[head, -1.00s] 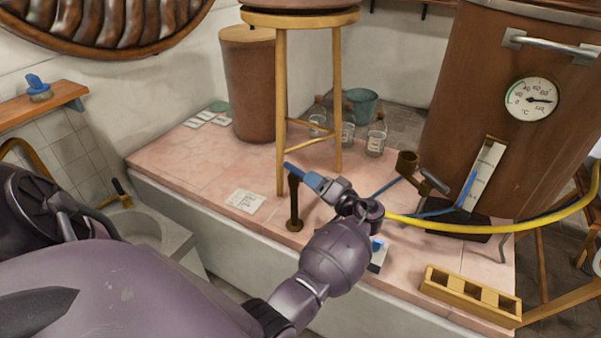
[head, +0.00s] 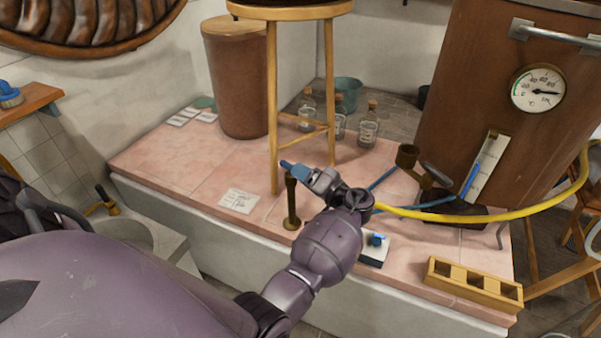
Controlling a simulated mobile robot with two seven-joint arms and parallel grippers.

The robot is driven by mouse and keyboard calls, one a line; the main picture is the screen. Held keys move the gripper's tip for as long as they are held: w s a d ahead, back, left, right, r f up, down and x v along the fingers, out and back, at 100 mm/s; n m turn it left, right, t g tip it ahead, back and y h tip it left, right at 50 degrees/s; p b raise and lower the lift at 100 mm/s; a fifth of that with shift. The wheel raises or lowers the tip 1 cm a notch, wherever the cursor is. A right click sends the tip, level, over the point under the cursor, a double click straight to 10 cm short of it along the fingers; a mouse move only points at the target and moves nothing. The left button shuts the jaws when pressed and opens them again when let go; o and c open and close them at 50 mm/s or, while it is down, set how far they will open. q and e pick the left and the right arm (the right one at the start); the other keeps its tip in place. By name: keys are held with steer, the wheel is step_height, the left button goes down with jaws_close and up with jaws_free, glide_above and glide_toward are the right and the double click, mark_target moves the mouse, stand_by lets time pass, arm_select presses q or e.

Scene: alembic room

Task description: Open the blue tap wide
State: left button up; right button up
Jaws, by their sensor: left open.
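The blue tap shows as a dark brass post (head: 292,205) on the pink tiled ledge, with a blue lever (head: 286,164) at its top. My left gripper (head: 308,174) is at the top of the post, at the lever's right part. Its jaws are open; whether they touch the lever or sit around it I cannot tell. The gripper and wrist hide part of the lever. My right gripper is out of view.
A wooden stool (head: 272,110) stands close behind the post. A yellow hose (head: 470,216) runs right from behind my wrist. A small box with a blue knob (head: 377,240) and a wooden rack (head: 472,284) lie right. Ledge tiles on the left (head: 190,165) are clear.

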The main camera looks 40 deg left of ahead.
mark_target(290, 169)
arm_select(q)
steer(key=shift+c, duration=0.3)
jaws_close()
steer(key=shift+s+r+t, duration=0.1)
steer(key=shift+t, duration=0.4)
steer(key=shift+s+m+t+p, duration=0.35)
steer(key=shift+m+t+p, duration=0.15)
steer(key=shift+m+t, duration=0.6)
steer(key=s+a+m+t+h, duration=0.1)
steer(key=m+t+h, duration=0.2)
steer(key=t, duration=0.1)
steer(key=s+a+m+t+h, duration=0.1)
steer(key=m+t+h, duration=0.3)
steer(key=s+m+t+h, duration=0.1)
steer(key=m+t+h, duration=0.3)
steer(key=shift+s+a+t, duration=0.15)
steer(key=shift+a+t, duration=0.25)
steer(key=shift+h, duration=0.3)
